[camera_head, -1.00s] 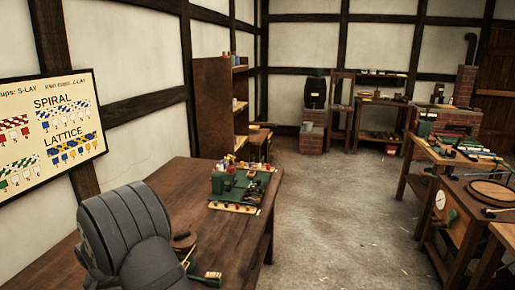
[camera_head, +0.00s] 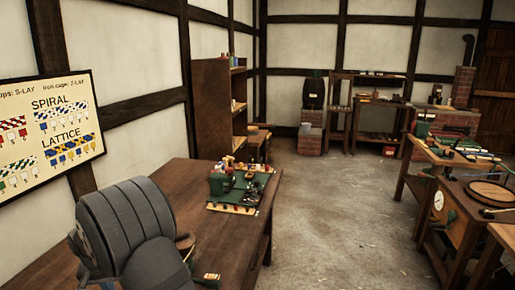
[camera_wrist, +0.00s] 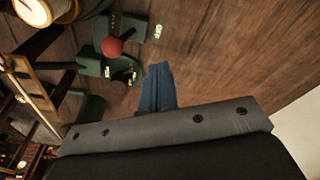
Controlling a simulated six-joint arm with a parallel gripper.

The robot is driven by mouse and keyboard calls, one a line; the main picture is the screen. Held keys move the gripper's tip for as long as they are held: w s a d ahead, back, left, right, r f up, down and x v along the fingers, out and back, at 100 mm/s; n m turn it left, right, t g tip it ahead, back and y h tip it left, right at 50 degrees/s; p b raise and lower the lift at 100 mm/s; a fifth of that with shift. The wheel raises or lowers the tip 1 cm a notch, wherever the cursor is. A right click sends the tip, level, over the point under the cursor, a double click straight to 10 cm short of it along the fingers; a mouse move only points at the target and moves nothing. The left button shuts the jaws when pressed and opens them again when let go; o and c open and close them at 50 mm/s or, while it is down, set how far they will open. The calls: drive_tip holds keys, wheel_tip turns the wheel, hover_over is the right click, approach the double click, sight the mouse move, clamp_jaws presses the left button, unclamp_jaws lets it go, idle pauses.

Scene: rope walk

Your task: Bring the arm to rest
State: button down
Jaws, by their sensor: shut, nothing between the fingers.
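My gripper (camera_wrist: 158,68) shows in the wrist view as two blue-grey fingers closed together, with nothing between them. It is over the brown wooden bench top (camera_wrist: 215,60). Green pieces, one with a red ball (camera_wrist: 113,46) on it, are up and left of the fingers in that view. In the head view my grey arm link stands at the lower left over the bench (camera_head: 180,190), and my fingers cannot be made out there. A green work board (camera_head: 238,195) with several small pieces lies at the bench's far right end.
A wall chart (camera_head: 45,130) hangs at the left. A tall brown shelf (camera_head: 212,105) stands behind the bench. Small tables (camera_head: 440,155) with tools stand at the right, across open floor (camera_head: 330,220). A small item (camera_head: 208,278) lies near my arm.

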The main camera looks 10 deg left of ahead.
wheel_tip(320, 180, down, 5)
drive_tip(key=shift+r, duration=0.1)
drive_tip(key=shift+d+r, duration=0.1)
drive_tip(key=shift+d, duration=0.55)
drive_tip(key=a, duration=0.2)
drive_tip(key=shift+a, duration=0.35)
wheel_tip(320, 180, up, 9)
drive_tip(key=n, duration=0.1)
drive_tip(key=shift+d, duration=0.15)
drive_tip(key=shift+w, duration=0.1)
